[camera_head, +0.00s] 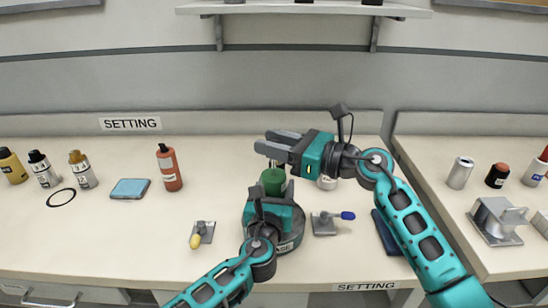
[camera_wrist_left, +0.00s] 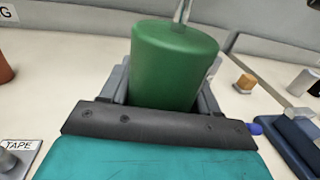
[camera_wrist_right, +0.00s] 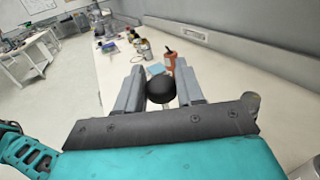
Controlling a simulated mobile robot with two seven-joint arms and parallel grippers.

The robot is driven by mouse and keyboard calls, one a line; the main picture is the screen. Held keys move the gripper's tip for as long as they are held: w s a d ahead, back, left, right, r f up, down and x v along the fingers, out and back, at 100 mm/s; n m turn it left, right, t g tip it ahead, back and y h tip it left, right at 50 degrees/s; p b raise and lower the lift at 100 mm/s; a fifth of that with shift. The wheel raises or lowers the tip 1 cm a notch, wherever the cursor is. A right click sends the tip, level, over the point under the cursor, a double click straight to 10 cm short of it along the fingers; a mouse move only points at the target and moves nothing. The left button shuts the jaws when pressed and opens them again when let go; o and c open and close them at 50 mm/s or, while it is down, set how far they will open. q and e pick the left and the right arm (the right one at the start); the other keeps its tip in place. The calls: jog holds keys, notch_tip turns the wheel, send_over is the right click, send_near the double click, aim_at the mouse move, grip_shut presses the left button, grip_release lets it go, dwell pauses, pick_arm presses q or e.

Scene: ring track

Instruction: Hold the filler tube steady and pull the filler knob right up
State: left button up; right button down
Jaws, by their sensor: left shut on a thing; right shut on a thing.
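The green filler tube (camera_head: 273,178) stands on a round grey base (camera_head: 291,235) in the middle of the bench. My left gripper (camera_head: 272,190) is shut around its sides; in the left wrist view the green tube (camera_wrist_left: 172,65) sits between the two fingers, with a thin metal rod (camera_wrist_left: 183,12) rising from its top. My right gripper (camera_head: 276,147) is above the tube, fingers pointing left. In the right wrist view it is shut on the round black filler knob (camera_wrist_right: 160,89). The knob is hidden by the fingers in the head view.
A red bottle (camera_head: 168,168), a blue pad (camera_head: 130,188) and several bottles stand left. A wall shelf (camera_head: 300,9) is above. A gap separates the right bench.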

pick_arm(q)
jog(key=shift+a+f, duration=0.1)
jog(key=shift+f, duration=0.05)
pick_arm(e)
jog(key=shift+r, duration=0.4)
jog(key=c, duration=0.8)
grip_release()
jog(key=shift+f, duration=0.1)
jog(key=shift+s+d, duration=0.25)
jog(key=shift+d, duration=0.25)
jog(key=v, duration=1.1)
pick_arm(q)
jog(key=o, duration=1.3)
